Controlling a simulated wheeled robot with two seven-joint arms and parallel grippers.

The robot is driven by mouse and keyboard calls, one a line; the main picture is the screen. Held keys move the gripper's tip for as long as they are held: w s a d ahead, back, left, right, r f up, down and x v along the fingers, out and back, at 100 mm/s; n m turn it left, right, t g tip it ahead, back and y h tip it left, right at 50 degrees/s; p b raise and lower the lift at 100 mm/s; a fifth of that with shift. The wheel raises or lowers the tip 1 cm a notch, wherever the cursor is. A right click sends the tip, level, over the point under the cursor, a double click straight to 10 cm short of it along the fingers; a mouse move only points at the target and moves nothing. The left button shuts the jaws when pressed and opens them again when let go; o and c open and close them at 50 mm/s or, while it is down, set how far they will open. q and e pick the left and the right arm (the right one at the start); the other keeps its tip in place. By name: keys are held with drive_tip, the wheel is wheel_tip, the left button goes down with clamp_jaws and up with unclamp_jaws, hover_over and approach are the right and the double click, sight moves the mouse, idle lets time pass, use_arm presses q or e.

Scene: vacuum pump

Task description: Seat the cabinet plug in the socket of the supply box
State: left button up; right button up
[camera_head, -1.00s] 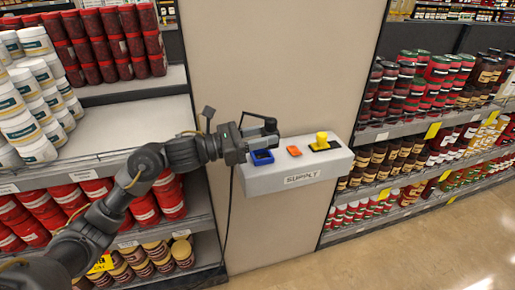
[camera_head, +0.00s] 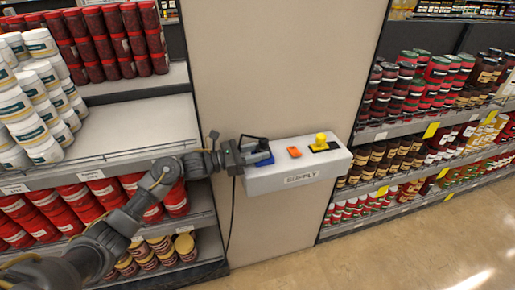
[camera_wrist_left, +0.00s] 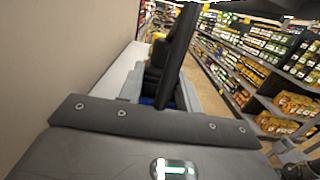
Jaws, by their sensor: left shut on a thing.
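The white supply box (camera_head: 262,183) is fixed to the beige wall panel, with its label facing out. Its blue socket (camera_head: 265,161) is at the left end of the top and is partly covered by my left gripper (camera_head: 257,149). The gripper is shut on the dark cabinet plug, which shows between its fingers in the left wrist view (camera_wrist_left: 157,80). Blue of the socket shows just below the plug there. The plug is at the socket, but I cannot tell whether it is inside. My right gripper is not in view.
An orange switch (camera_head: 294,152) and a yellow knob (camera_head: 321,138) on a dark base sit on the box top, right of the socket. A dark cable (camera_head: 232,210) hangs down the wall. Stocked shelves flank the panel; the floor at right is clear.

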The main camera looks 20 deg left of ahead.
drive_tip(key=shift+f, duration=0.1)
use_arm(q)
drive_tip(key=shift+f+b, duration=0.15)
drive_tip(key=shift+b, duration=0.15)
drive_tip(key=o, duration=1.1)
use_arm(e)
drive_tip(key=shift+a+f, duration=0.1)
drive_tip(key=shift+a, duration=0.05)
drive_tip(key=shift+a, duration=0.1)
use_arm(q)
drive_tip(key=shift+r+p, duration=0.3)
drive_tip(key=shift+p, duration=0.1)
drive_tip(key=shift+b+v, duration=2.05)
drive_tip(key=shift+v, duration=4)
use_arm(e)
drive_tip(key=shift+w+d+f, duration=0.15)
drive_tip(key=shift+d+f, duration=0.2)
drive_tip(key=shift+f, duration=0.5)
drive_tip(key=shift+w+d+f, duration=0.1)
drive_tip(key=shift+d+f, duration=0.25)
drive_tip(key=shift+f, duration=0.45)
